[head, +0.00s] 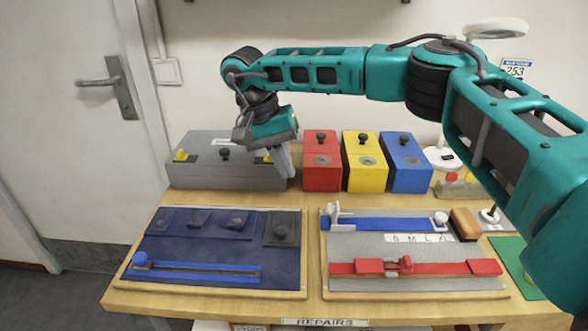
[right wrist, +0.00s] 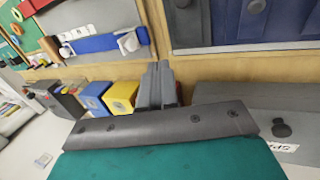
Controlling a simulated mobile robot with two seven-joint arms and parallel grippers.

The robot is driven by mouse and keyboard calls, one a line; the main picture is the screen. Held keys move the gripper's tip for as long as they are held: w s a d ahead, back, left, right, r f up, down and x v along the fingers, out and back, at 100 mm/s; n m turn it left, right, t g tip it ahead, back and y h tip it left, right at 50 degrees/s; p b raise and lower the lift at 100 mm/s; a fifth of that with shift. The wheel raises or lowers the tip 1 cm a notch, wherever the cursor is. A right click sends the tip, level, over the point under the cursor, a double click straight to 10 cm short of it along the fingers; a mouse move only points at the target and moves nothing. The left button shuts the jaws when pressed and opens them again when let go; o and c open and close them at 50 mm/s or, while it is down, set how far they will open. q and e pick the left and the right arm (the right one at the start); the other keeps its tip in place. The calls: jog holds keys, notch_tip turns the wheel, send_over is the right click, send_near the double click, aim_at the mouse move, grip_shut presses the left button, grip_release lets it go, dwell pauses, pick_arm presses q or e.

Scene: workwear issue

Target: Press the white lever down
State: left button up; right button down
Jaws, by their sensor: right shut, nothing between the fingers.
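A small white lever (head: 333,212) stands upright at the left end of the blue strap (head: 385,223) on the grey right-hand board (head: 345,243). In the right wrist view the lever (right wrist: 128,42) shows at the right end of the strap (right wrist: 93,43). My right gripper (head: 285,172) is shut and empty. It hangs in front of the grey box, behind and to the left of the lever, and does not touch it. Its closed fingers (right wrist: 157,70) also show in the right wrist view. My left gripper is not in view.
A long grey box (head: 200,172) stands at the back left. Red (head: 322,178), yellow (head: 365,178) and blue (head: 405,180) boxes with black knobs stand beside it. A dark blue board (head: 280,270) lies front left. A red strap (head: 440,268) crosses the right-hand board's front.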

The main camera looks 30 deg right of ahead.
aim_at(333, 213)
jog(key=x, duration=0.7)
jog(key=shift+s+d+f, duration=0.1)
jog(key=shift+f, duration=0.15)
jog(key=shift+s+d+f+p, duration=0.2)
jog(key=shift+s+d+p, duration=0.1)
jog(key=shift+s+d, duration=0.4)
jog(key=shift+s+d+f+p, duration=0.25)
jog(key=shift+s+d, duration=0.2)
jog(key=shift+d, duration=0.5)
